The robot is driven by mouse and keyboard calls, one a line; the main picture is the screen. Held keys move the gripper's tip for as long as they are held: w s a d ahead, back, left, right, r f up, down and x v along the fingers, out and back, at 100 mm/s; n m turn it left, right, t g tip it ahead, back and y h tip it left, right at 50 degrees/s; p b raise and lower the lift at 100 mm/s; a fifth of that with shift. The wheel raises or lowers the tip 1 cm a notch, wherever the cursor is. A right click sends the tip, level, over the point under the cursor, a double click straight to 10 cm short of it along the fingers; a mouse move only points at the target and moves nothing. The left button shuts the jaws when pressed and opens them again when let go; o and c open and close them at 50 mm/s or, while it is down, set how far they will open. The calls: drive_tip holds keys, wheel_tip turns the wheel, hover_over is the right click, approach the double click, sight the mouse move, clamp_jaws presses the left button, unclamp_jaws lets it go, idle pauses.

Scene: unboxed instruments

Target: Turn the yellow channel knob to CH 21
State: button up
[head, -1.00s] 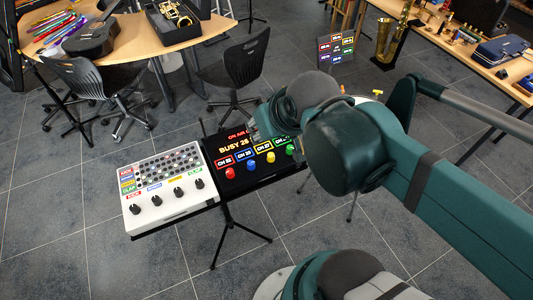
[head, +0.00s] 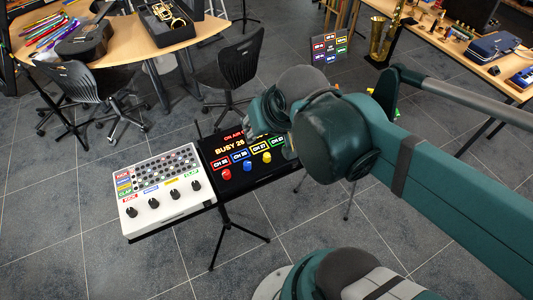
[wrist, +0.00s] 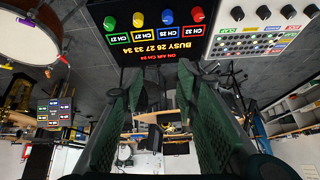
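The yellow knob (head: 267,157) sits on a sloping black panel (head: 240,181), between the blue knob (head: 247,166) and my gripper. Its yellow-framed label appears to read CH 27 in the upside-down wrist view, where the yellow knob (wrist: 138,19) is at the top. My gripper (head: 262,113) is over the panel's back right part, apart from the knob. In the wrist view my gripper (wrist: 160,78) has its two fingers spread, with nothing between them. The green knob (wrist: 111,23) is hidden by my arm in the head view.
A red knob (head: 226,175) is at the panel's left. A white mixer (head: 165,190) with black knobs stands beside the panel on a black stand. Chairs and a wooden table (head: 120,50) are behind; another table with instruments is at the right.

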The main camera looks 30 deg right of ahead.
drive_tip(key=w+d+f+m+g+p, duration=0.1)
drive_tip(key=w+f+m, duration=0.1)
drive_tip(key=m, duration=0.2)
drive_tip(key=m+g+p, duration=0.4)
drive_tip(key=m+g, duration=0.2)
drive_tip(key=m, duration=1)
hover_over(267, 155)
drive_tip(key=shift+w+f, duration=0.2)
drive_tip(key=shift+f, duration=5.85)
drive_tip(key=shift+f+b, duration=0.1)
drive_tip(key=shift+b, duration=0.2)
drive_tip(key=shift+s+f+b, duration=0.1)
drive_tip(key=shift+f+b, duration=0.5)
drive_tip(key=shift+f, duration=3.15)
drive_tip(key=c, duration=0.9)
